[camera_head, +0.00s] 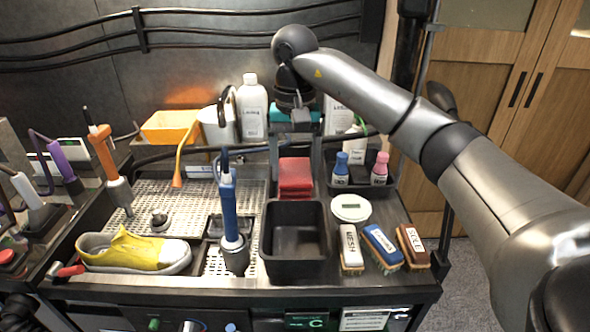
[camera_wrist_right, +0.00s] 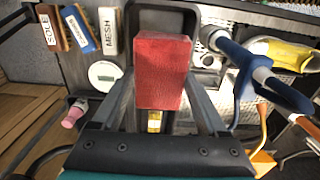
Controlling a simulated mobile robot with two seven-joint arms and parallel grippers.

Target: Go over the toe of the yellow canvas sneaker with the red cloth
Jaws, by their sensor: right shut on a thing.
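The yellow canvas sneaker (camera_head: 122,250) lies at the front left of the bench, its pale toe cap pointing right. Part of it shows at the right edge of the wrist view (camera_wrist_right: 270,50). My right gripper (camera_head: 294,168) is shut on the folded red cloth (camera_head: 295,187), above and behind the black bin. The cloth also shows between the two fingers in the wrist view (camera_wrist_right: 162,72). The cloth and the sneaker are well apart. I cannot make out my left gripper.
A blue upright tool (camera_head: 230,210) stands between the sneaker and the black bin (camera_head: 295,268). Several brushes (camera_head: 381,243) lie at the right front near a round white scale (camera_head: 351,208). An orange tool (camera_head: 105,155) stands behind the sneaker. Bottles (camera_head: 253,107) stand at the back.

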